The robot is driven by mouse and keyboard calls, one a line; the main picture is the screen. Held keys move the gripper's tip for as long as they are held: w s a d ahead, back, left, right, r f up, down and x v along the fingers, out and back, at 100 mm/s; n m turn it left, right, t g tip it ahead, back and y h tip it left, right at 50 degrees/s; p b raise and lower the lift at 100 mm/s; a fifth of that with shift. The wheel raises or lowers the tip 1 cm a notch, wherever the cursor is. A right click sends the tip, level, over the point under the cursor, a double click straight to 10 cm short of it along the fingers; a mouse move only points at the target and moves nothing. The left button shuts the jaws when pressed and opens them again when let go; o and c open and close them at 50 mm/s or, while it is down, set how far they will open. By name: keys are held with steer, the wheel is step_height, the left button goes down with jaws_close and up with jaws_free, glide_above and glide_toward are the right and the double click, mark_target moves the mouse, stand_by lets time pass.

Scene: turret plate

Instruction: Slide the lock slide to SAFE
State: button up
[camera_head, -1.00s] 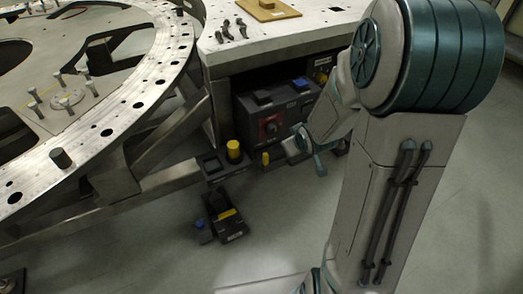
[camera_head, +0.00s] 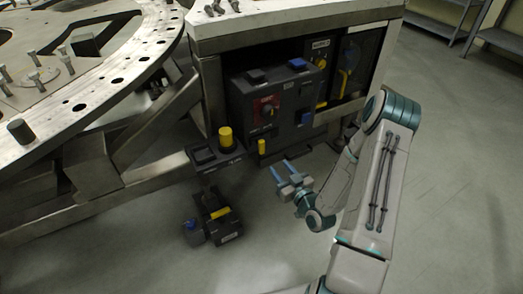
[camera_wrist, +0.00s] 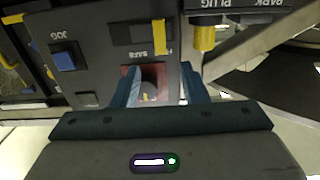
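The dark control box (camera_head: 296,112) sits in the bay under the workbench. A SAFE label, upside down in the wrist view (camera_wrist: 153,52), is beside a dark slot with an upright yellow piece (camera_wrist: 160,36); this looks like the lock slide. The yellow piece also shows low on the box in the head view (camera_head: 262,147). My gripper (camera_head: 280,166) is in front of the box, apart from the slide. In the wrist view its two blue fingers (camera_wrist: 160,74) are spread and empty, with a red plate and grey knob (camera_wrist: 150,90) seen between them.
A blue JOG button (camera_wrist: 65,61) is on the same panel. A yellow-topped plug (camera_head: 226,138) stands on a bracket to the left. A small dark box (camera_head: 219,220) lies on the floor.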

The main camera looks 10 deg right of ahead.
mark_target(263, 148)
steer(key=b+x, duration=0.1)
steer(key=x, duration=1.2)
steer(key=shift+w+a, duration=0.15)
steer(key=shift+w, duration=0.1)
steer(key=shift+f+b, duration=0.1)
steer(key=shift+b, duration=0.2)
jaws_close()
